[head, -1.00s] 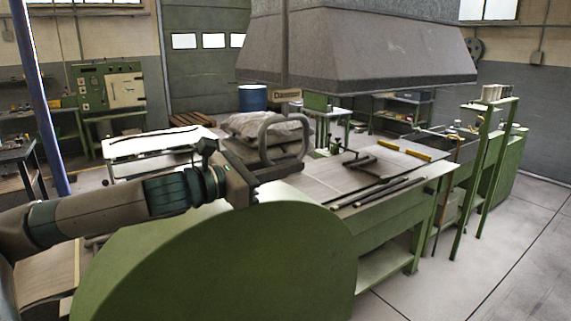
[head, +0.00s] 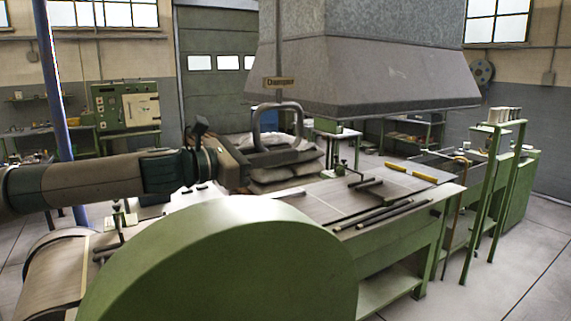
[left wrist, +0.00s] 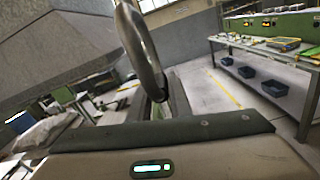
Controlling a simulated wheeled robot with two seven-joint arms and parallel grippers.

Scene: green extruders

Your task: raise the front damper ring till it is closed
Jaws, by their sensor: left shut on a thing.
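The front damper ring (head: 278,107) is a grey rounded loop. It hangs below a small lettered sign (head: 278,83) on a thin rod in front of the grey hood (head: 370,75). My left gripper (head: 285,154) is shut on the lower part of the ring. Its dark fingers hide part of that bar. In the left wrist view the ring (left wrist: 140,45) rises as a thick grey curve from behind the gripper's edge. The damper itself is not visible. My right gripper is not in view.
A large green rounded housing (head: 220,265) stands close in front, below my left arm. A green-framed bench (head: 385,230) with dark bars lies to its right. Pale sacks (head: 285,172) are behind the ring. Floor is clear at the lower right.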

